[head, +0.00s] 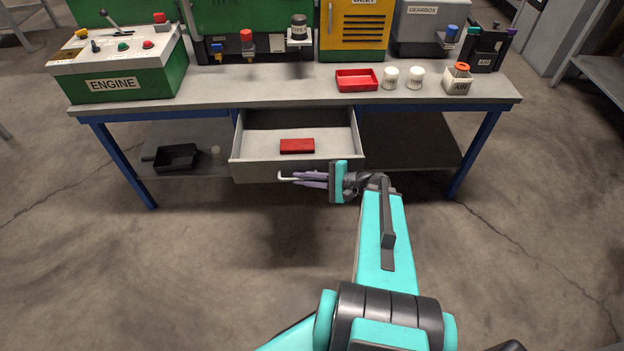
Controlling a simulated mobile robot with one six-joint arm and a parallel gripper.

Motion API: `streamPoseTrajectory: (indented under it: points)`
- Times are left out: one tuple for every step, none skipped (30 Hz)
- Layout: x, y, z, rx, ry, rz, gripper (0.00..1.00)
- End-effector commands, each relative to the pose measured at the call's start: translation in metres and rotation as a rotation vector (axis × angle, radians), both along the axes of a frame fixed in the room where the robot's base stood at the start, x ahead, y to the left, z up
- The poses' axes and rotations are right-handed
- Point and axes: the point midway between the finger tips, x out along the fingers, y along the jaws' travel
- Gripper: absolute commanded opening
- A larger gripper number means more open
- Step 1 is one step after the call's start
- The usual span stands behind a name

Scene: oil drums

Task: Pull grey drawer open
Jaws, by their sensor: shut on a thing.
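The grey drawer (243,170) under the middle of the workbench is pulled out, and its inside is in plain view. A red block (297,146) lies on the drawer floor. The pale handle (284,176) shows at the lower front of the drawer. My gripper (300,179) reaches in from the right in front of the drawer, with its purplish fingers shut on the handle. The fingers and wrist cover the handle's right part and some of the drawer's front right corner.
The workbench (240,93) has blue legs. On it stand an engine box (125,70), a yellow unit (353,28), a gearbox unit (424,25), a red tray (357,79) and white canisters. A black pan (176,157) lies on the lower shelf. The floor in front is clear.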

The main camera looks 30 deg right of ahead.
Motion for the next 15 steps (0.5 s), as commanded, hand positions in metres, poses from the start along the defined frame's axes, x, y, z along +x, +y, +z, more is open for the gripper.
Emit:
streamPoseTrajectory:
  points:
    - [0.0012, 0.0034, 0.0004, 0.004, -0.001, 0.003, 0.0]
    - [0.0015, 0.0042, 0.0006, 0.004, 0.0, 0.005, 0.0]
    - [0.0018, 0.005, 0.0007, 0.005, -0.001, 0.005, 0.0]
    - [0.0019, 0.0055, 0.0008, 0.005, -0.001, 0.006, 0.0]
    - [0.0019, 0.0059, 0.0009, 0.006, -0.001, 0.007, 0.0]
    - [0.0019, 0.0062, 0.001, 0.007, 0.0, 0.008, 0.0]
    - [0.0017, 0.0064, 0.001, 0.008, -0.001, 0.008, 0.0]
    - [0.0016, 0.0064, 0.0012, 0.008, -0.001, 0.008, 0.0]
    - [0.0014, 0.0063, 0.0013, 0.008, -0.001, 0.009, 0.0]
    - [0.0013, 0.0061, 0.0013, 0.008, -0.001, 0.009, 0.0]
    - [0.0011, 0.0059, 0.0014, 0.008, -0.001, 0.009, 0.0]
    - [0.0009, 0.0057, 0.0013, 0.009, -0.001, 0.01, 0.0]
    - [0.0008, 0.0055, 0.0013, 0.009, -0.001, 0.01, 0.0]
    - [0.0007, 0.0054, 0.0015, 0.009, -0.001, 0.01, 0.0]
    - [0.0005, 0.005, 0.0014, 0.01, -0.002, 0.009, 0.16]
